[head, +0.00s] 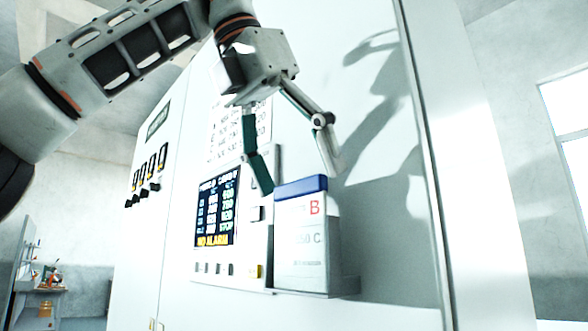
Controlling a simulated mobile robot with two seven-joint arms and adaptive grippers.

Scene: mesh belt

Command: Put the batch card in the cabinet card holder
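The batch card (302,208) is white with a blue top band, a red "B" and faint grey text. It stands upright in the card holder (318,286), a pale pocket on the front of the cabinet (385,255). The card's upper part stands out above the pocket. My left gripper (301,180) is open just above the card, with its fingers spread near the card's two top corners. No card is between the fingers; whether a fingertip touches the blue band I cannot tell. My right gripper is not in view.
A control panel with a dark display (217,207) and small buttons is directly left of the holder. A printed sheet (225,130) is above it. Several black switches (147,178) are on the cabinet's left side. A bench (45,290) stands far left. A window (568,130) is at right.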

